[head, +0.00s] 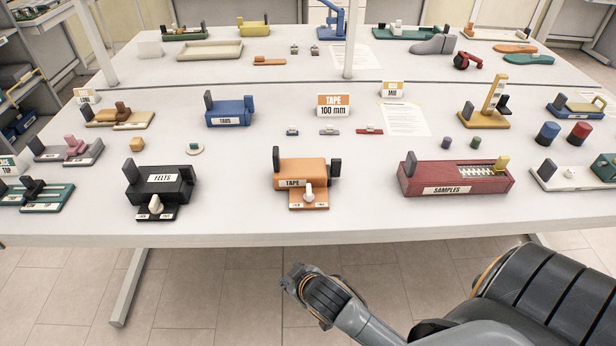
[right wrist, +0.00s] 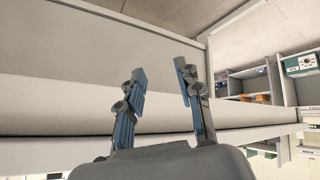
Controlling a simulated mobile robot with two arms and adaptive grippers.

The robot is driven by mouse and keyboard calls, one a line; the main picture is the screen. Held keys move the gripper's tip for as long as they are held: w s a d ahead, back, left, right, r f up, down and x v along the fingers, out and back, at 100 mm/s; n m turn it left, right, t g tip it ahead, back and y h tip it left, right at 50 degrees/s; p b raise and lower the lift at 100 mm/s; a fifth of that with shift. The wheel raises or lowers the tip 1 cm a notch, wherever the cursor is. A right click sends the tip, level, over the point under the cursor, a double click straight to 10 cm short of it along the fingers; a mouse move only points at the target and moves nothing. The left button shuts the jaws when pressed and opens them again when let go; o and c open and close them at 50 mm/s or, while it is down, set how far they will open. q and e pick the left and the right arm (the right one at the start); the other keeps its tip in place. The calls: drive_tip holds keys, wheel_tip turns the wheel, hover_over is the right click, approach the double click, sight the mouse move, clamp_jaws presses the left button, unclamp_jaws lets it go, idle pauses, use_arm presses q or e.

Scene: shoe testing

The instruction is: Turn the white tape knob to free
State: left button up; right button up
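The orange tape fixture (head: 301,172) stands near the front edge of the table, with a TAPE label and dark blocks at both ends. Its white knob (head: 308,192) sits on the small front plate between two labels too small to read. The knob's lever looks roughly upright in the picture. My right gripper (head: 293,278) is in front of the table and below its edge in the head view, apart from the knob. In the right wrist view the right gripper (right wrist: 160,72) is open, with nothing between its fingers. My left gripper is not in view.
A black FELTS fixture (head: 158,185) with a similar white knob stands to the left. A red SAMPLES fixture (head: 455,178) stands to the right. Bare table (head: 235,205) lies between them. The table's front edge (head: 240,240) lies between my right gripper and the fixtures.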

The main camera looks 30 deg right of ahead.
wheel_tip(320, 180, up, 11)
drive_tip(key=t+p, duration=0.1)
drive_tip(key=w+a+r+n+t+y, duration=0.3)
drive_tip(key=w+a+r+t, duration=0.15)
drive_tip(key=w+r, duration=0.35)
drive_tip(key=w+a+r+n+t+y, duration=0.25)
drive_tip(key=w+r+t, duration=0.25)
drive_tip(key=r, duration=0.6)
drive_tip(key=s+a+r+n+g+y, duration=0.2)
drive_tip(key=a+r+n+g+y, duration=0.2)
drive_tip(key=a+n+g+y, duration=0.45)
drive_tip(key=s+a+r+n+g+y, duration=0.1)
drive_tip(key=a+r+n+g+y, duration=0.3)
drive_tip(key=n, duration=0.7)
drive_tip(key=n+g+h, duration=0.2)
drive_tip(key=g+h, duration=0.4)
drive_tip(key=h, duration=1.1)
hover_over(309, 189)
wheel_tip(309, 189, down, 9)
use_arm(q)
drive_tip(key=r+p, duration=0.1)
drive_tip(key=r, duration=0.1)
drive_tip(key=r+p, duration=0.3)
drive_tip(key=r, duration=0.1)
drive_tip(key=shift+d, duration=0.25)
use_arm(e)
wheel_tip(309, 189, down, 13)
drive_tip(key=shift+f, duration=0.2)
